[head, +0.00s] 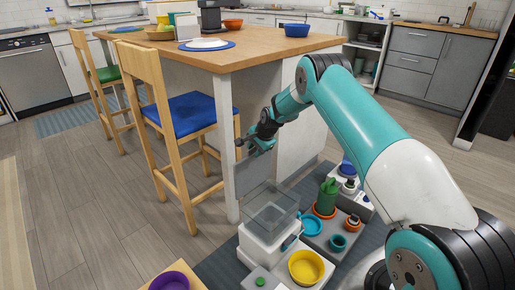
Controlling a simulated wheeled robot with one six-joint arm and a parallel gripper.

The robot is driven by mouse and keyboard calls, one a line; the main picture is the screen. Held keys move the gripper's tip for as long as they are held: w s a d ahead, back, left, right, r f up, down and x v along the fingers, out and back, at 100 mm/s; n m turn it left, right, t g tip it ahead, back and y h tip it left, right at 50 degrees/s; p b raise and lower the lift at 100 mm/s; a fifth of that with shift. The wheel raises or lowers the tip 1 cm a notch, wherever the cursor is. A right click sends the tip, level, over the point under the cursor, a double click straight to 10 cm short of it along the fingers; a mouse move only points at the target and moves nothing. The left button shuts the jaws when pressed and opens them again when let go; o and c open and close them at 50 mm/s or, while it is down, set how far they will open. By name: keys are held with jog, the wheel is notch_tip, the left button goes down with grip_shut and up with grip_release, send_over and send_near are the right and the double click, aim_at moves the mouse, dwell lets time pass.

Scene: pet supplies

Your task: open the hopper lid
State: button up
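The feeder (262,248) is a white unit on the low grey surface at bottom centre. Its clear, box-shaped hopper (271,210) sits on top, and the hopper's top looks uncovered. A grey see-through panel, which looks like the hopper lid (252,174), stands roughly upright along the hopper's far left edge.
A yellow bowl (306,267) stands right of the feeder, with a teal ring (312,223), a teal cup (338,242) and a green plant-like item (327,195) nearby. A purple bowl (170,281) is at lower left. The wooden-topped island (262,46) and blue-seated chair (192,112) stand behind.

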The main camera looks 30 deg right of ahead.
jog(key=p+v, duration=0.2)
jog(key=v, duration=1.5)
jog(key=shift+s+r+p, duration=0.15)
jog(key=shift+r+p, duration=0.05)
jog(key=shift+p, duration=0.1)
jog(key=s+a+r+n+g+y, duration=0.1)
jog(key=s+a+r+n, duration=0.5)
jog(key=a, duration=0.4)
jog(key=s+a+r+n+g+y, duration=0.1)
jog(key=s+a+r+n, duration=0.45)
jog(key=s+a, duration=0.4)
jog(key=s+a+r+n+g, duration=0.15)
jog(key=s+a+n, duration=0.3)
jog(key=s, duration=0.75)
jog(key=s+a+r+n+g, duration=0.15)
jog(key=s+a+n, duration=0.35)
jog(key=s, duration=0.6)
notch_tip(320, 180, up, 19)
jog(key=n+p, duration=0.1)
jog(key=p, duration=1.8)
jog(key=shift+s+d+y, duration=0.35)
jog(key=shift+y, duration=0.05)
